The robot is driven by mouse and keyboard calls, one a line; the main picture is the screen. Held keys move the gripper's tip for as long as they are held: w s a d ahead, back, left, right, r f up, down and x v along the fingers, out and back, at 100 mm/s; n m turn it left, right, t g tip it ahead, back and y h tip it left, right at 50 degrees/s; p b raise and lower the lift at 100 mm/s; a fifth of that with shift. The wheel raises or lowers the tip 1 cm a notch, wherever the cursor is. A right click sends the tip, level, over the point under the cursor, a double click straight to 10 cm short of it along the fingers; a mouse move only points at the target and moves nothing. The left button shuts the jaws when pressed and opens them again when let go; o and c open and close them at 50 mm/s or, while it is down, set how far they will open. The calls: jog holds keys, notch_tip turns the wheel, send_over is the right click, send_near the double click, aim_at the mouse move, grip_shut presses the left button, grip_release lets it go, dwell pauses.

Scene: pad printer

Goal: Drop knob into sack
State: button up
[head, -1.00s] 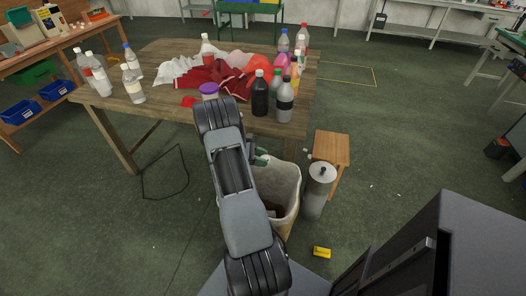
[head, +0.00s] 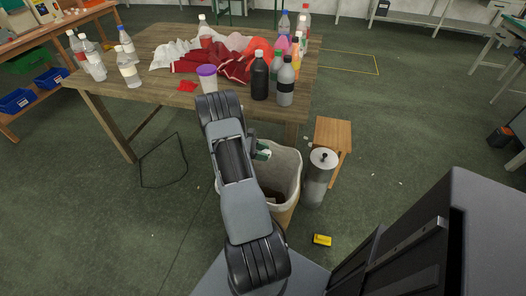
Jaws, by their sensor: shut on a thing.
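The sack (head: 289,165) is a pale, open-topped bag with a tan lower part, standing on the floor in front of the table's right end. Its inside is dark, and something brown lies low in it. My gripper (head: 260,150) is at the sack's back left rim, mostly hidden behind my own arm. It is shut on a small green and white piece (head: 264,152), which I take to be the knob; its shape is unclear. The piece appears over or just behind the rim; I cannot tell its height.
A wooden table (head: 150,62) with bottles (head: 259,78), a purple-lidded cup (head: 207,80) and red cloths stands behind. A grey cylinder (head: 317,182) and a wooden stool (head: 333,132) are right of the sack. A yellow block (head: 322,240) lies on the floor.

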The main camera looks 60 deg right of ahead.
jog(key=o, duration=1)
jog(key=shift+c, duration=0.2)
jog(key=v, duration=1.3)
jog(key=shift+w+a, duration=0.2)
jog(key=shift+w, duration=0.15)
